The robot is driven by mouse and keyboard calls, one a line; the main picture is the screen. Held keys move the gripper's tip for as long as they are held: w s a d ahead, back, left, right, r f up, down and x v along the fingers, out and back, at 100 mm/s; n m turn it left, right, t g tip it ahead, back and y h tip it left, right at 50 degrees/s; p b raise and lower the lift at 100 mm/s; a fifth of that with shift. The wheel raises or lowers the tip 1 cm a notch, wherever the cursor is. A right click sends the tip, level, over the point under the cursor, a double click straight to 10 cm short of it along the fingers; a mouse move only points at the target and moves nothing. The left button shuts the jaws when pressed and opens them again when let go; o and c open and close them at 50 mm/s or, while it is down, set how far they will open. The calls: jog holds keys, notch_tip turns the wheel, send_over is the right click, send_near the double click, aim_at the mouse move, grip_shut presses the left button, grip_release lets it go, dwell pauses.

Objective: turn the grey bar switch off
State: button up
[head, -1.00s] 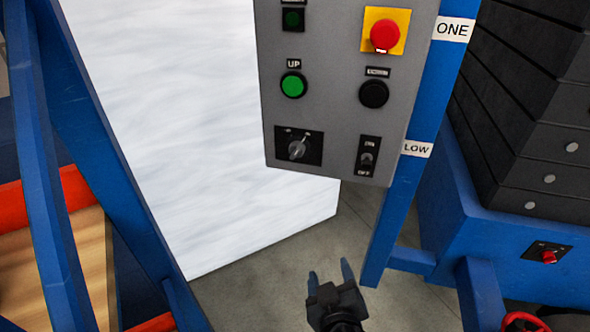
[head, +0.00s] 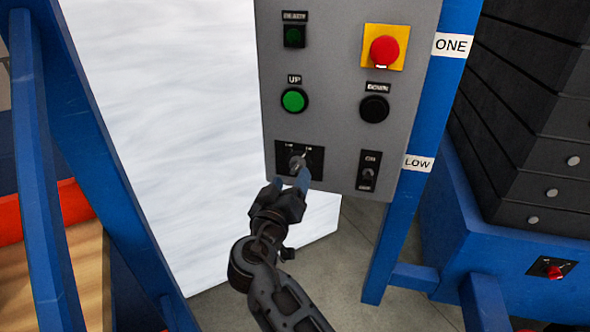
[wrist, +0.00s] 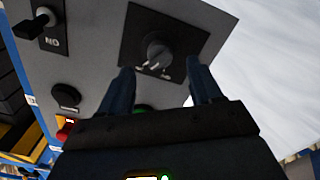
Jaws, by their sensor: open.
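The grey bar switch (head: 297,161) is a round knob with a raised bar on a black plate at the panel's lower left. Its bar appears tilted to the upper right in the head view; the small labels above it are unreadable. The switch also shows in the wrist view (wrist: 158,50), where the panel appears upside down. My gripper (head: 290,183) is just below and in front of the switch. In the wrist view its two blue fingers (wrist: 161,78) are apart, with the knob seen between and beyond their tips. Nothing is held, and no contact is visible.
An ON/OFF toggle (head: 368,172) sits right of the switch. A green UP button (head: 294,101) and a black DOWN button (head: 374,108) are above, with a red emergency button (head: 384,50) higher up. A blue post (head: 402,205) borders the panel on the right.

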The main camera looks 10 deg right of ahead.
aim_at(295, 171)
jog(key=shift+p+x, duration=0.3)
jog(key=shift+x, duration=2.05)
jog(key=c, duration=1)
